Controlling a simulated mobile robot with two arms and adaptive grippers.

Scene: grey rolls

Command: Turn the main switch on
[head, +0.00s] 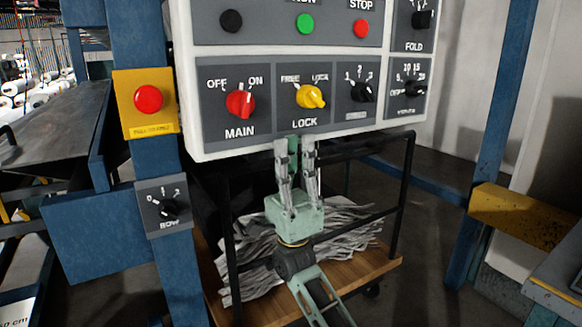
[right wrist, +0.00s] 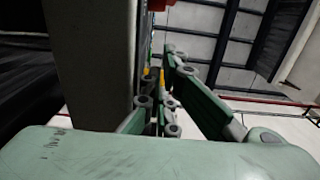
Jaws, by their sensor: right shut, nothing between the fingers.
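The MAIN switch is a red rotary knob (head: 240,103) at the lower left of the control panel (head: 275,128), with OFF marked at its upper left and ON at its upper right. Its pale pointer mark leans up and to the right, on the ON side. My right gripper (head: 296,146) points up at the panel's lower edge, below the yellow LOCK knob and to the right of the MAIN knob, apart from both. It is shut and empty. The right wrist view shows its fingers (right wrist: 165,75) close beside a dark panel face. My left gripper is not in view.
The yellow LOCK knob (head: 310,96) sits right of MAIN, followed by black selector knobs (head: 361,92). A red button on a yellow box (head: 148,99) is on the blue post at left, above a black BOW knob (head: 170,208). A wooden-shelved cart (head: 375,268) stands below.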

